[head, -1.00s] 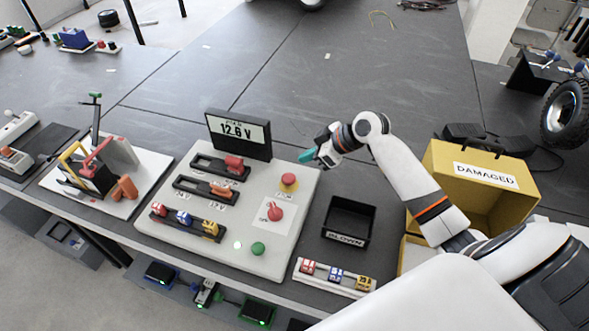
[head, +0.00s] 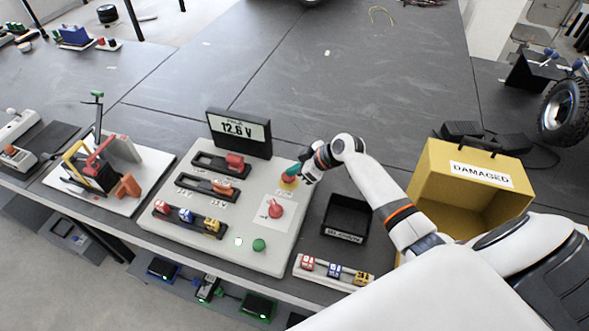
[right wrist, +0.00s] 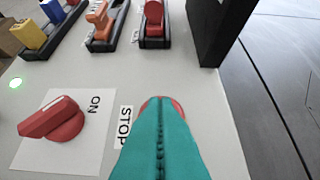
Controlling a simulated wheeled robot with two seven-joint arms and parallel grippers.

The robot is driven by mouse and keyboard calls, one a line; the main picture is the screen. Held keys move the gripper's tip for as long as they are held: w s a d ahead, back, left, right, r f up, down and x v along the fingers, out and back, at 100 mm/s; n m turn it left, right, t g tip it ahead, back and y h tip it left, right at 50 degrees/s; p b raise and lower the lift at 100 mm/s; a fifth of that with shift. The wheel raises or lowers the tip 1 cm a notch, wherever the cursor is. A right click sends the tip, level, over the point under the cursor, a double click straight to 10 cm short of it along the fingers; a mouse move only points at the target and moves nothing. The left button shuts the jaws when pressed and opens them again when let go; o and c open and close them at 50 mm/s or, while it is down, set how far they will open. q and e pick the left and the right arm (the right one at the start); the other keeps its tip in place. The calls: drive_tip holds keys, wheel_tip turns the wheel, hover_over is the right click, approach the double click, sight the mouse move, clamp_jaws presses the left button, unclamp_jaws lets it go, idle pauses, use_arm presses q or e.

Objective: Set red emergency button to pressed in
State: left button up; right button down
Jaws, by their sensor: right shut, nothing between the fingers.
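The red emergency button (head: 288,181), on a yellow base, sits at the right side of the light control panel (head: 205,250). My right gripper (head: 292,171) is shut with teal fingers, empty, and its tips are right at the button in the head view. In the right wrist view the shut fingers (right wrist: 160,118) cover most of the button, and only red edges (right wrist: 146,105) show around the tips beside the STOP label (right wrist: 125,127). I cannot tell whether the tips touch it or whether it is pressed in. My left gripper is not in view.
A red rotary knob (head: 276,208) marked ON is close to the button. The display (head: 240,132) reading 12.6 V stands behind the panel's sliders. A black tray (head: 345,218) and a yellow DAMAGED box (head: 440,185) are to the right.

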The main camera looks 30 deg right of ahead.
sight(294, 179)
wheel_tip(294, 179, down, 3)
drive_tip(key=shift+s+r+b, duration=0.1)
drive_tip(key=shift+r+b, duration=0.1)
drive_tip(key=shift+b, duration=1)
drive_tip(key=shift+s, duration=0.25)
drive_tip(key=shift+f, duration=0.2)
drive_tip(key=shift+s+d+r, duration=0.25)
drive_tip(key=shift+r, duration=0.1)
drive_tip(key=b+v, duration=0.2)
drive_tip(key=v, duration=0.9)
drive_tip(key=shift+w+r, duration=0.15)
drive_tip(key=shift+r, duration=0.45)
